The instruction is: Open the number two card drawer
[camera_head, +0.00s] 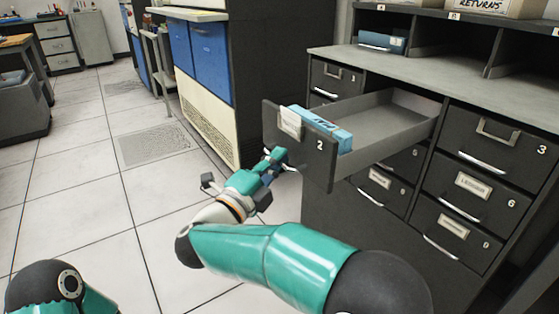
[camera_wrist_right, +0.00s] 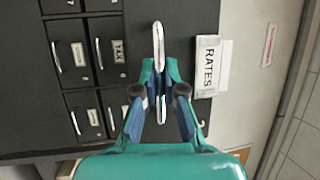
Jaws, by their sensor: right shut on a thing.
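The number two card drawer (camera_head: 312,160) stands pulled far out of the dark cabinet in the head view. Its tray (camera_head: 390,115) is exposed, and a blue card pack (camera_head: 325,130) lies in it just behind the front. My right gripper (camera_head: 277,158) is at the lower part of the drawer front, shut on the handle. In the right wrist view the bright handle (camera_wrist_right: 158,45) runs between the fingertips (camera_wrist_right: 159,75), beside a label reading RATES (camera_wrist_right: 209,67). My left gripper is out of view.
Closed drawers, such as number three (camera_head: 497,145) and number six (camera_head: 470,195), fill the cabinet to the right. Its grey top (camera_head: 410,70) carries a shelf unit. A blue and cream machine (camera_head: 207,90) stands behind the drawer. The tiled floor at left is clear.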

